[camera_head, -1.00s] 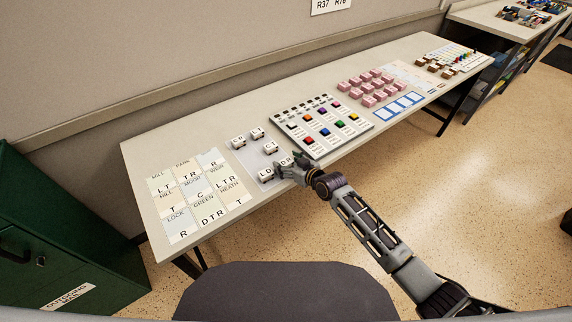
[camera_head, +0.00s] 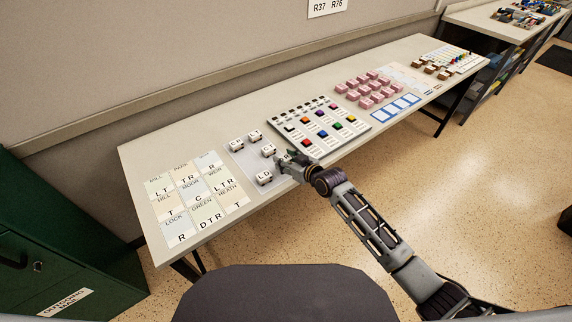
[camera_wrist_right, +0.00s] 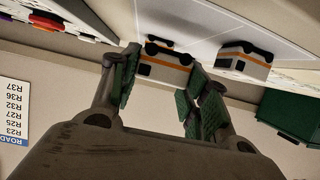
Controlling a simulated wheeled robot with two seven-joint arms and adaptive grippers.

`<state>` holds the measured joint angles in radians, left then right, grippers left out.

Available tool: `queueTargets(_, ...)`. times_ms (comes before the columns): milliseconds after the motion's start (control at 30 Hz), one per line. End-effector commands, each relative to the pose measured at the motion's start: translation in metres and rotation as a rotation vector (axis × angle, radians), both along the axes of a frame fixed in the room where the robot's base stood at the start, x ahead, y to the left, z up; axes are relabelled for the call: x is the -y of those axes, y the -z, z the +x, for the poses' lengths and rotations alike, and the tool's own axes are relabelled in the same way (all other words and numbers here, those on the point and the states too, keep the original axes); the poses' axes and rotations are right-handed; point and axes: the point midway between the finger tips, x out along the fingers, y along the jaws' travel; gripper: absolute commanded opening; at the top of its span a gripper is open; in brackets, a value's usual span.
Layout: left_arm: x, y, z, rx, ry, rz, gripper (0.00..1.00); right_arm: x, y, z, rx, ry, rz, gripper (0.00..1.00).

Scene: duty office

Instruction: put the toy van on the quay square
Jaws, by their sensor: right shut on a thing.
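Several small white toy vans with dark lettering stand on a pale grey sheet; one (camera_head: 264,178) is at its near side. My right gripper (camera_head: 281,163) is at the sheet's right edge, shut on a white van with an orange stripe (camera_wrist_right: 163,68), which shows between the green-padded fingers in the wrist view. Another striped van (camera_wrist_right: 243,62) stands beside it there. The gripper mostly hides the held van in the head view. The board of named squares (camera_head: 212,213) lies to the left. The quay name is not legible; the top right square's label (camera_head: 207,160) is too small to read. My left gripper is out of view.
A button panel (camera_head: 343,140) with coloured keys lies right of the vans. Pink blocks (camera_head: 366,97) and blue-framed cards (camera_head: 397,107) are farther right. A green cabinet (camera_head: 50,240) stands left of the table, and a dark chair back (camera_head: 275,295) is in front.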

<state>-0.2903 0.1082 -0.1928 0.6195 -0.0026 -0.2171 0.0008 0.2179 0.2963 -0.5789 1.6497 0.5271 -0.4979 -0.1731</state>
Motion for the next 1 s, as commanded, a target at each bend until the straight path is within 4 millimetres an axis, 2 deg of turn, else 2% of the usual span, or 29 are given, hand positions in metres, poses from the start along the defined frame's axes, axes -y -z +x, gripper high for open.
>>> queueTargets(200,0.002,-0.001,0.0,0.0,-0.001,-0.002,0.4,0.0,-0.035,0.001,0.004,-0.001,0.0,0.2)
queueTargets(500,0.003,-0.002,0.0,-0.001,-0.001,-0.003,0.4,0.0,-0.066,0.0,0.001,0.0,0.001,0.2)
queueTargets(1000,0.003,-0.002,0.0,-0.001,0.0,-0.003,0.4,0.0,-0.071,0.0,0.0,0.0,0.0,0.2)
